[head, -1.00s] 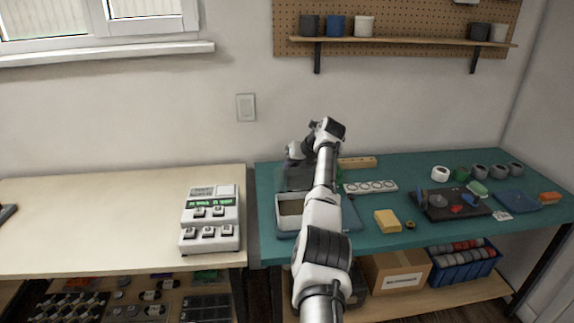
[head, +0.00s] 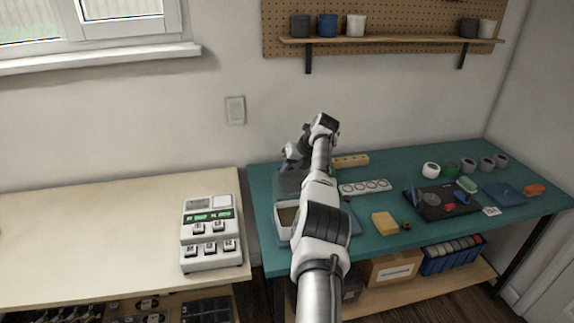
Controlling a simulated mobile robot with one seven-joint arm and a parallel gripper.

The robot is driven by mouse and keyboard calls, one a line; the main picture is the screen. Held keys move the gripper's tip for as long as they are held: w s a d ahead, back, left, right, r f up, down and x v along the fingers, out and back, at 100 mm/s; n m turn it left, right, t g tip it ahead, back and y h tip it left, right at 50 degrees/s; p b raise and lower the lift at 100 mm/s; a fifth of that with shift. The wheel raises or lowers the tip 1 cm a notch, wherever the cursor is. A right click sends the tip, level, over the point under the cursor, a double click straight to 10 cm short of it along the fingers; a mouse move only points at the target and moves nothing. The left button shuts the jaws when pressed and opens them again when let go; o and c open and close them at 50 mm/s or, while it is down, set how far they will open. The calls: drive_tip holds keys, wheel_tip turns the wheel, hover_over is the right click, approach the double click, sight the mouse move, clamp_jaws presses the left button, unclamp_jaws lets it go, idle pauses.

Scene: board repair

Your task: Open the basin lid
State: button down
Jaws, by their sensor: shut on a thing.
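The basin (head: 279,225) is a white-rimmed tub with a brownish inside, on the left part of the teal bench, partly hidden behind my arm. The basin lid (head: 289,184) is a grey see-through panel. It stands raised at the back of the basin, and the basin's top is uncovered at its visible left part. My gripper (head: 288,167) is at the lid's upper edge, shut on it. The fingertips are small and hard to make out.
A white device with switches (head: 211,235) stands on the cream table (head: 110,220) at left. Right of my arm lie a ring strip (head: 365,187), a yellow sponge (head: 384,223) and a black mat (head: 425,206). A wooden block (head: 350,161) lies behind.

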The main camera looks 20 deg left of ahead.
drive_tip(key=shift+d, duration=0.1)
idle(0.3)
drive_tip(key=c, duration=1.3)
unclamp_jaws()
drive_tip(key=shift+w, duration=0.1)
drive_tip(key=shift+r, duration=0.1)
drive_tip(key=b+v, duration=0.3)
drive_tip(key=v, duration=1)
drive_tip(key=shift+d+r+b, duration=0.2)
drive_tip(key=shift+b, duration=0.1)
